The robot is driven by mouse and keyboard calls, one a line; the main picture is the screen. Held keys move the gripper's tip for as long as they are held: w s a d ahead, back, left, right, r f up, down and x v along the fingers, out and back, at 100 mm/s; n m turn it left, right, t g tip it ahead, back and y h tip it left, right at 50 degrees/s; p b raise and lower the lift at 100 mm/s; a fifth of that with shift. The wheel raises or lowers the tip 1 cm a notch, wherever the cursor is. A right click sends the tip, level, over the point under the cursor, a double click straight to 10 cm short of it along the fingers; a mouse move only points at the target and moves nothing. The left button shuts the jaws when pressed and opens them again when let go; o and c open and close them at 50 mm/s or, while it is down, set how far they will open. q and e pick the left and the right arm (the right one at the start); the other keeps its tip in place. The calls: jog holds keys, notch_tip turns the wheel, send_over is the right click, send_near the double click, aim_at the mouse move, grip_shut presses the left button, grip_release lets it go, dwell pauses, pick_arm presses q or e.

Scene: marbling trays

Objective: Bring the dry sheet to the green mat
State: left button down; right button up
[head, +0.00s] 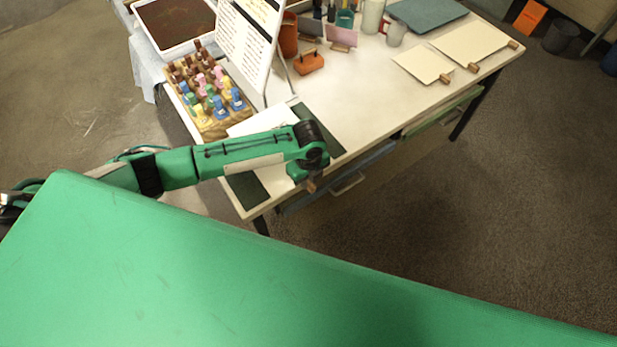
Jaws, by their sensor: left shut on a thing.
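A white sheet (262,119) lies on or just over the dark green mat (322,130) at the table's near left corner. My left arm crosses above and hides the sheet's middle; more of it shows on the near side of the arm. My left gripper (311,180) points down at the sheet's right end, by the table's front edge. It is shut on what looks like the sheet's small brown wooden clip, mostly hidden by the wrist. Whether the sheet touches the mat I cannot tell. My right gripper is not in view.
A wooden rack of colored bottles (205,95), a white board (248,40) and a dark-filled tray (175,22) stand at left. Two cream sheets (422,62) with wooden clips and a blue-grey mat (428,13) lie at right. The table's middle is clear.

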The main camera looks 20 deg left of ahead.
pick_arm(q)
jog(key=shift+p, duration=0.35)
jog(key=shift+f+b, duration=0.5)
jog(key=shift+f, duration=0.8)
jog(key=shift+f+b, duration=0.45)
jog(key=shift+f, duration=0.65)
jog(key=c, duration=1.2)
grip_release()
jog(key=shift+c, duration=0.2)
jog(key=o, duration=0.5)
